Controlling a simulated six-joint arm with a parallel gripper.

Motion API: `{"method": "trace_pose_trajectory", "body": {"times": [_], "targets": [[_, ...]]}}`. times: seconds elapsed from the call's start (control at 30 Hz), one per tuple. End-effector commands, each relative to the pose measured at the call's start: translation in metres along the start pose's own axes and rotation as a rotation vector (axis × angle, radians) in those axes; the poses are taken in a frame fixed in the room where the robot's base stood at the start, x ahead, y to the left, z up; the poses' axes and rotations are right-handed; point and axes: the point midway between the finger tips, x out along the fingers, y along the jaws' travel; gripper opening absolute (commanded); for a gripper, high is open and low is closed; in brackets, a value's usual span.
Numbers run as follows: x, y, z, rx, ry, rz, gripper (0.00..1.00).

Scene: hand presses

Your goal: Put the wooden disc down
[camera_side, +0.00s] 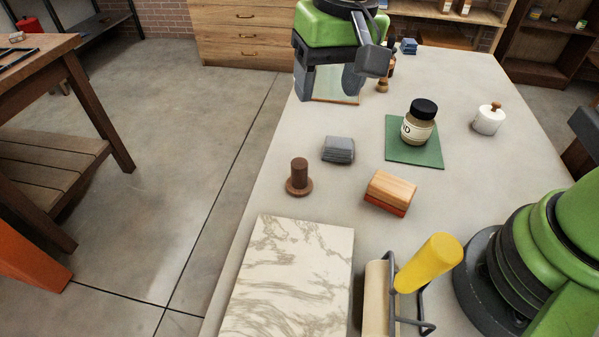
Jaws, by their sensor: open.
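A brown wooden piece with a round disc base and an upright cylindrical grip (299,180) stands on the table left of centre; it is the only disc-like wooden thing I can make out. My gripper (330,84) is at the far end of the table, well away from that piece. Its two grey fingers are apart, with nothing visibly clamped between them. A flat, pale panel with a wooden edge (336,100) lies just below and behind the fingers. My wrist hides part of that area.
A grey block (338,150), a wooden block with a red underside (390,193) and a jar (419,123) on a green mat (414,159) stand mid-table. A white pot (488,120) stands right.

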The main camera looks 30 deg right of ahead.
Motion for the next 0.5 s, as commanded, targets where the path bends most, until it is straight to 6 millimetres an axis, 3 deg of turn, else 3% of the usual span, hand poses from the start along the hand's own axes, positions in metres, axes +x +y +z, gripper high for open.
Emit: {"method": "trace_pose_trajectory", "body": {"times": [0.03,0.1,0.2,0.5], "targets": [[0.02,-0.007,-0.001,-0.01,-0.027,0.024,0.61],[0.041,-0.014,-0.001,-0.019,-0.05,0.05,0.61],[0.062,-0.021,0.0,-0.027,-0.072,0.076,0.61],[0.103,-0.021,0.003,-0.032,-0.087,0.095,0.61]]}}
